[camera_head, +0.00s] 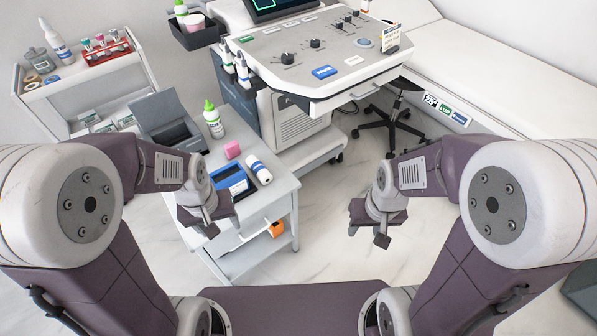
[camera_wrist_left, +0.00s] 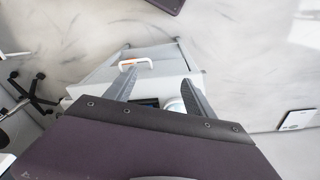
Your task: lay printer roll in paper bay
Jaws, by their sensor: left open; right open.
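A white cylinder with a dark blue band (camera_head: 259,170), which looks like the printer roll, lies on the small grey cart (camera_head: 285,187). A dark grey box with its lid raised (camera_head: 165,122) stands at the cart's back left. It may hold the paper bay, but its inside is not clear. My left gripper (camera_head: 207,222) is open and empty near the cart's front left, to the left of and nearer than the cylinder. Its spread fingers show in the left wrist view (camera_wrist_left: 158,84), with part of a white rounded thing (camera_wrist_left: 177,104) between them. My right gripper (camera_head: 378,225) is open and empty above bare floor.
An ultrasound console (camera_head: 310,60) stands behind. A white supply trolley (camera_head: 75,85) is at the left. Floor right of the cart is clear.

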